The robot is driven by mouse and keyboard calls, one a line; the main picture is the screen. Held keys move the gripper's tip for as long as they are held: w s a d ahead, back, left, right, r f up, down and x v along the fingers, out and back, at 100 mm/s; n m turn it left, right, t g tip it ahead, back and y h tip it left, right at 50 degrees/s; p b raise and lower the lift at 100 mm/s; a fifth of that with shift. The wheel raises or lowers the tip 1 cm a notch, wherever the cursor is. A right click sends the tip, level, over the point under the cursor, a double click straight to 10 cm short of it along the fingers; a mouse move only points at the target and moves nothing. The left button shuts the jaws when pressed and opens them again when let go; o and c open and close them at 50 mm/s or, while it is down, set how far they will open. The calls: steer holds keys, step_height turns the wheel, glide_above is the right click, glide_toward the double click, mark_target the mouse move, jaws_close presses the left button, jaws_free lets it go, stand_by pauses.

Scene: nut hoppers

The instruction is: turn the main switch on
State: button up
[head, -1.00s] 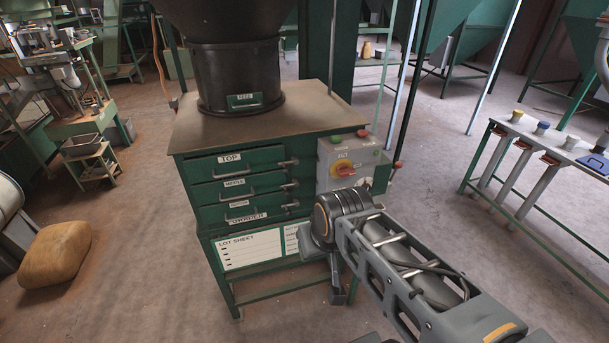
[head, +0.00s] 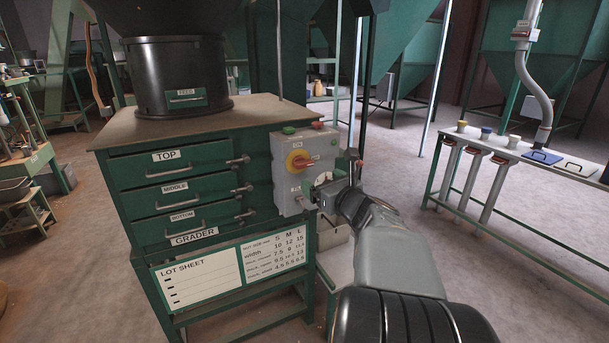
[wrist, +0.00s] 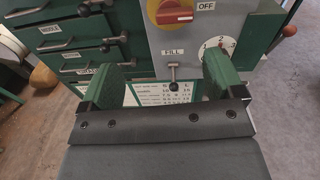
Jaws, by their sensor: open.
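The main switch (head: 298,161) is a red knob on a round yellow plate, on the grey control box (head: 318,142) at the grader's right front corner. Its red handle lies about level. In the wrist view the switch (wrist: 172,11) is cut by the top edge, and its handle points right towards the OFF label (wrist: 206,6). My gripper (wrist: 162,62) is open and empty, its green fingers apart below the switch. The FILL lever (wrist: 173,78) shows between the fingers in the picture. In the head view my gripper is close to the box's lower part, its fingertips hard to make out.
A numbered dial (wrist: 214,48) sits right of the FILL lever, partly behind my right finger. Green and red buttons top the box. Drawer handles (head: 238,160) stick out left of it. A rod with a ball end (wrist: 288,32) stands at the right.

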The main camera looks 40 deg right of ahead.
mark_target(306, 163)
steer(key=shift+m+h, duration=0.5)
steer(key=shift+m, duration=0.2)
steer(key=w+d, duration=0.1)
steer(key=w, duration=0.3)
steer(key=w+d, duration=0.1)
steer(key=w, duration=0.4)
steer(key=w+d, duration=0.1)
steer(key=w, duration=0.3)
steer(key=shift+w+d, duration=0.15)
steer(key=shift+c, duration=0.3)
steer(key=c, duration=0.9)
steer(key=shift+o, duration=0.2)
steer(key=shift+f, duration=0.1)
